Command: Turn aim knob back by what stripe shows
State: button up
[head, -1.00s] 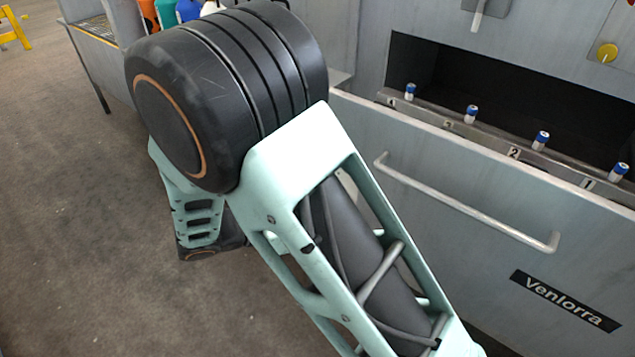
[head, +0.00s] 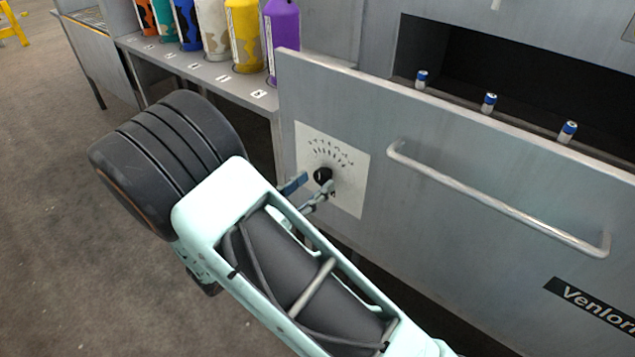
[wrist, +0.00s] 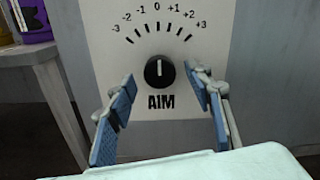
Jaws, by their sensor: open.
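The black round aim knob (wrist: 159,71) sits on a white plate (wrist: 105,45) marked AIM, with a scale from -3 to +3. Its white pointer line points about straight up, near the 0. The knob also shows in the head view (head: 322,175), on the grey front panel left of the handle. My gripper (wrist: 164,84) is open, one blue-padded finger on each side of and slightly below the knob, with gaps between. In the head view my gripper (head: 316,188) is at the plate. I cannot make out a stripe that gives an amount.
A long bar handle (head: 500,205) sticks out of the panel to the right. Behind the panel, several blue-capped cylinders (head: 490,102) stand before a dark opening. Several coloured bottles (head: 243,35) stand on a numbered shelf (head: 185,73) at the back left.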

jog(key=shift+x, duration=1.15)
jog(key=c, duration=1.2)
jog(key=shift+o, duration=0.2)
jog(key=shift+m+b, duration=0.45)
jog(key=shift+m, duration=1.05)
jog(key=o, duration=1.2)
jog(key=shift+c, duration=0.2)
jog(key=v, duration=1.2)
